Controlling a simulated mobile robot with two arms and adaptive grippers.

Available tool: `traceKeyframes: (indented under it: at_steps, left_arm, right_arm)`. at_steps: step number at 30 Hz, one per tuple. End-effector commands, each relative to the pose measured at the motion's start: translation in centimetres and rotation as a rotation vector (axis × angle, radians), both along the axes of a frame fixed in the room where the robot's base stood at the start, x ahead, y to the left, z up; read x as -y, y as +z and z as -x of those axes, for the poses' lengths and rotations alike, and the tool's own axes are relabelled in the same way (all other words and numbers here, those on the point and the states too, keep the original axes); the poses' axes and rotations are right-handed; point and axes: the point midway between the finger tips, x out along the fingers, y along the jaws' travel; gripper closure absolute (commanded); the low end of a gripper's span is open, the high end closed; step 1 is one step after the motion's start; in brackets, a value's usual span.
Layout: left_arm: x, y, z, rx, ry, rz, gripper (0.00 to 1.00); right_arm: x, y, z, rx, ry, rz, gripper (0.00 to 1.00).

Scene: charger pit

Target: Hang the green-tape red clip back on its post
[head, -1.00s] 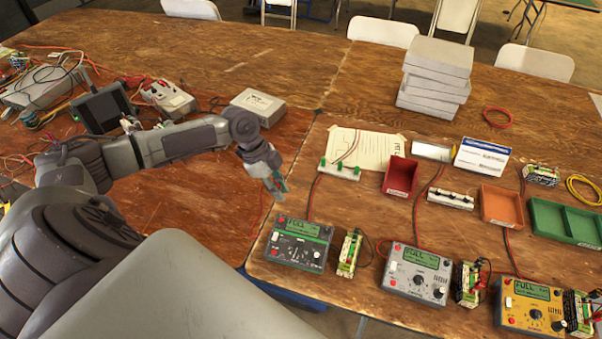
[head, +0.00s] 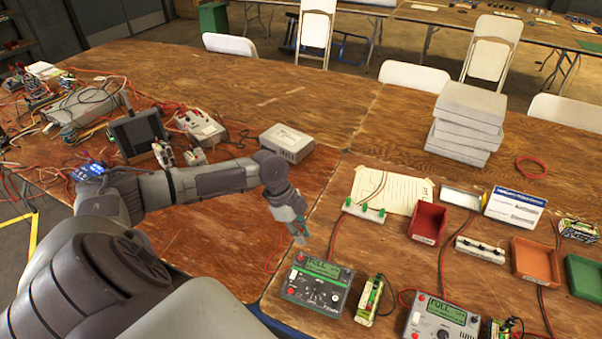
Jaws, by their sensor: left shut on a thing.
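My left gripper (head: 299,232) is above the wooden table, just behind the green-faced charger (head: 317,284). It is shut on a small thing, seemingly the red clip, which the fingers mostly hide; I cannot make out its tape. A thin red lead lies on the table left of the fingers. A white strip with green posts (head: 363,210) stands to the right of the gripper, apart from it, with a red lead running down from its left end. Another white strip with dark posts (head: 480,249) stands further right. My right gripper is not in view.
A red bin (head: 428,222), an orange bin (head: 535,262) and a green bin (head: 585,276) stand at right. A grey charger (head: 441,318) and a battery pack (head: 369,299) are near the front edge. A paper sheet (head: 392,190) lies behind the green posts. Grey boxes (head: 467,125) are stacked behind.

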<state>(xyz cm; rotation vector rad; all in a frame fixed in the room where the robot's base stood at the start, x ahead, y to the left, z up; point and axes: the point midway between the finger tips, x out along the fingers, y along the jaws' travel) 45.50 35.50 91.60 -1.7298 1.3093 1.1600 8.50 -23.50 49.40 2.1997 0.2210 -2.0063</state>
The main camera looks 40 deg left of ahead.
Motion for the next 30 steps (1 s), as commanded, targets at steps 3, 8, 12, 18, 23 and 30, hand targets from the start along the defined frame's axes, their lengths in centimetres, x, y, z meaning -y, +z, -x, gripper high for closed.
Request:
traceKeyframes:
  at_steps: [3,8,12,18,23,30]
  left_arm:
    - [0.0,-0.9,0.0,0.000,0.000,0.000,1.00]
    - [0.0,-1.8,0.0,0.000,0.000,0.000,1.00]
    - [0.0,-2.7,0.0,0.001,0.000,0.001,1.00]
    - [0.0,-3.9,0.0,0.001,0.001,0.001,1.00]
    - [0.0,-4.9,0.0,0.001,0.001,0.001,1.00]
    - [0.0,-6.0,0.0,0.001,-0.001,0.000,1.00]
  right_arm:
    - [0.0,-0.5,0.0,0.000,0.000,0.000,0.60]
    - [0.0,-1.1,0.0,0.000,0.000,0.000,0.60]
    - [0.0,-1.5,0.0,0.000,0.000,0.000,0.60]
    - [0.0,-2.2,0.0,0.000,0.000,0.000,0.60]
    - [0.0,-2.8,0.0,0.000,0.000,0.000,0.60]
    - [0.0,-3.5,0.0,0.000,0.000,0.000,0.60]
